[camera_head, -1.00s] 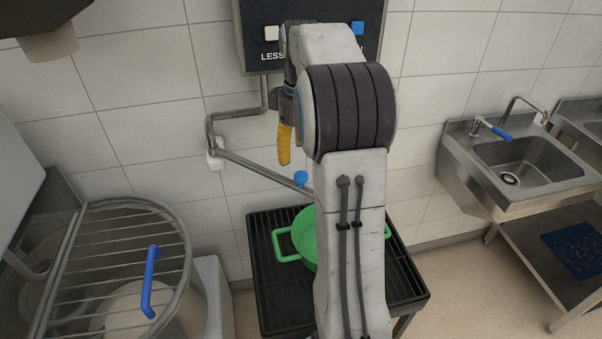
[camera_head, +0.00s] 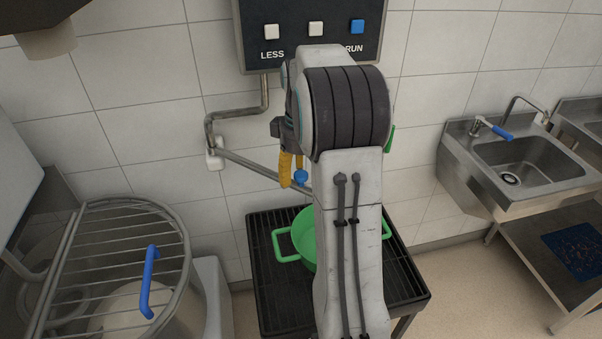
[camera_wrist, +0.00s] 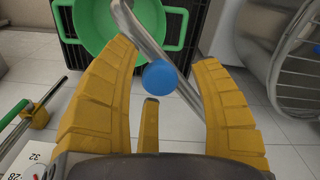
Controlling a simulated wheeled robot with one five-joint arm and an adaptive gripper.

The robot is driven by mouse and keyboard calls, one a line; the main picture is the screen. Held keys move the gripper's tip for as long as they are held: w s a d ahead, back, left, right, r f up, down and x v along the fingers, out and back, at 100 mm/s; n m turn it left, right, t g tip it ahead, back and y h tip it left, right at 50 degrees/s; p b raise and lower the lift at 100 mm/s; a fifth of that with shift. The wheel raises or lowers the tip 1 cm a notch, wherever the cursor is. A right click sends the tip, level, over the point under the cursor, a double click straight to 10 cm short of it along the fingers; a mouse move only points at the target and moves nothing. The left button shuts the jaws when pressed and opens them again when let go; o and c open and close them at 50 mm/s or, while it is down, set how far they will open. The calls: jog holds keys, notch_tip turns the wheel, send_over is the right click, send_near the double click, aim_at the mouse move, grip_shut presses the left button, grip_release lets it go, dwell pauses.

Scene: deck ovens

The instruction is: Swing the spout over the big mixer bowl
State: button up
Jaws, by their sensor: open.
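The spout (camera_head: 250,168) is a grey metal pipe on the tiled wall, swung out low over the green pot (camera_head: 283,250). A round blue knob (camera_head: 301,177) sits on the spout. In the wrist view the knob (camera_wrist: 158,77) lies between the yellow fingers of my gripper (camera_wrist: 166,62), with a gap on both sides, and the spout (camera_wrist: 150,38) runs behind it. My gripper (camera_head: 286,170) is open; my arm hides the spout's outer end in the head view. The big mixer bowl (camera_head: 195,300) stands at lower left under a wire guard (camera_head: 120,225) with a blue handle (camera_head: 150,280).
The pot stands on a black slatted stand (camera_head: 262,300). A dark control panel (camera_head: 290,40) with several buttons hangs on the wall above. A steel sink (camera_head: 540,160) stands at right. A mixer part (camera_head: 45,40) overhangs the upper left.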

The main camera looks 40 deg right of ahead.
jog(key=shift+c, duration=0.2)
grip_shut()
dwell(0.3)
